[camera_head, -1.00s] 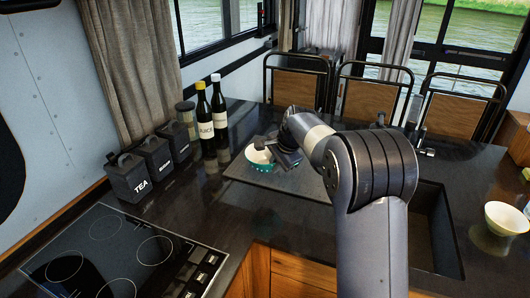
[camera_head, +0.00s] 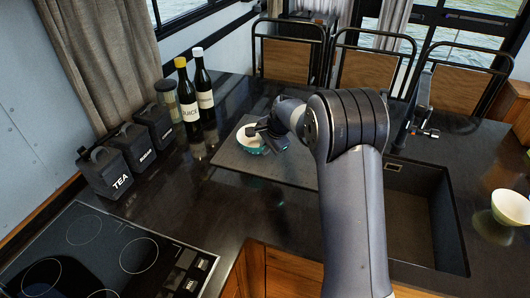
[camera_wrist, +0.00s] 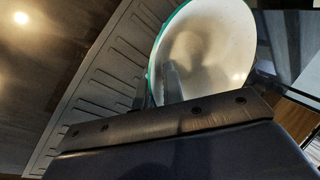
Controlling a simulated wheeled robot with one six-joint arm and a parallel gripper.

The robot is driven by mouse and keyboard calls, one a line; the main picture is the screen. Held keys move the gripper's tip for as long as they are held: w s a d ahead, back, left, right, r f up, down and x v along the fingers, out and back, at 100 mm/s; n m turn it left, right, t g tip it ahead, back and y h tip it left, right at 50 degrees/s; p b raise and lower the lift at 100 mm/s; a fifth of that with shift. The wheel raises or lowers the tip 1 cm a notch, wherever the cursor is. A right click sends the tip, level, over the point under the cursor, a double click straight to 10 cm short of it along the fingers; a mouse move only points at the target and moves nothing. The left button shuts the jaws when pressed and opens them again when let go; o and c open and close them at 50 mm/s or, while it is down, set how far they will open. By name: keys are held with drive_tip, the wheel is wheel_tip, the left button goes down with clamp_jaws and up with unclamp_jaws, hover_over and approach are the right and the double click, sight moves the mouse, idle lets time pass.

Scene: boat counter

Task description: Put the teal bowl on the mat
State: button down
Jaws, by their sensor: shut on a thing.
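The teal bowl (camera_head: 249,142) has a cream inside and shows at the left end of my arm in the head view. My gripper (camera_head: 262,132) is shut on its rim. In the wrist view the bowl (camera_wrist: 205,50) fills the upper middle, with its pale inside facing the camera and a teal rim at left. The dark grey ribbed mat (camera_head: 240,166) lies flat on the counter under the bowl; its ribs (camera_wrist: 95,85) show in the wrist view. I cannot tell whether the bowl touches the mat. My arm hides part of the mat's right side.
Two bottles (camera_head: 187,98) and a jar (camera_head: 167,97) stand left of the mat. Several dark canisters (camera_head: 108,173) and a hob (camera_head: 90,250) are nearer at left. The sink (camera_head: 415,215) is at right, with another bowl (camera_head: 510,209) beyond it. Chairs (camera_head: 287,55) line the back.

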drive_tip(key=shift+f, duration=1.55)
drive_tip(key=c, duration=1.5)
unclamp_jaws()
drive_tip(key=shift+r, duration=0.1)
drive_tip(key=b+v, duration=0.1)
drive_tip(key=v, duration=1.1)
drive_tip(key=shift+r, duration=0.1)
